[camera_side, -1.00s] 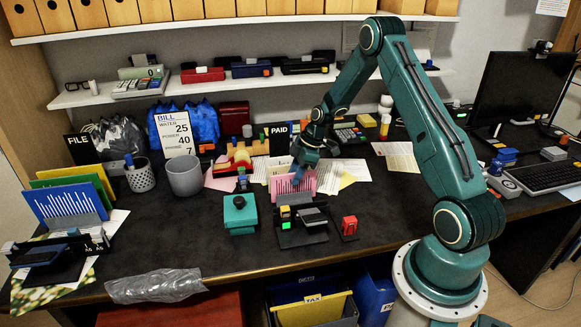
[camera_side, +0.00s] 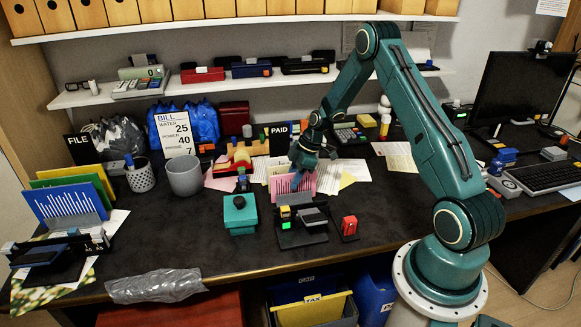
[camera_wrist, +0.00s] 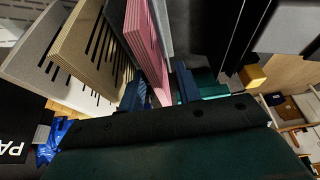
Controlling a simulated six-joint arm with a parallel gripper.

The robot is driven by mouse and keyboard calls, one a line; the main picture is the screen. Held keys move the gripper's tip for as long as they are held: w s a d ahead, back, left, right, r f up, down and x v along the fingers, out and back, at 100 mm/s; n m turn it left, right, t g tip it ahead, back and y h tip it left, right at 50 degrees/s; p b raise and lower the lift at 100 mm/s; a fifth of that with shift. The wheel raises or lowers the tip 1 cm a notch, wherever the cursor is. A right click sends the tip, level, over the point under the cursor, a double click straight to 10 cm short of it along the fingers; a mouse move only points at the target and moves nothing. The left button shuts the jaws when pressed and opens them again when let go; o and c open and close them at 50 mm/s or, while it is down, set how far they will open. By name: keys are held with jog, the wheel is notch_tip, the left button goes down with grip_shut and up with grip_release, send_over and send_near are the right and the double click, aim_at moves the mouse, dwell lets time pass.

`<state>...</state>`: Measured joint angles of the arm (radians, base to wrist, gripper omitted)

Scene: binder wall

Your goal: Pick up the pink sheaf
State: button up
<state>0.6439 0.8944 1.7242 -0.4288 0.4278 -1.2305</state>
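In the wrist view, the pink sheaf (camera_wrist: 148,40) runs down toward the space between the two dark blue fingers of my gripper (camera_wrist: 158,90). The fingers are apart, one on each side of the sheaf's near edge. I cannot tell whether either finger touches it. The lower part of the sheaf is hidden in the wrist view.
Tan (camera_wrist: 85,45) and pale grey (camera_wrist: 35,50) sheaves stand close beside the pink one in the wrist view. A black stamp stand (camera_side: 302,230) and a teal box (camera_side: 240,213) are in front. Blue, yellow and green sheaves (camera_side: 70,200) stand at the left.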

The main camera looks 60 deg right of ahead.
jog(key=shift+f, duration=0.25)
dwell(0.4)
grip_shut()
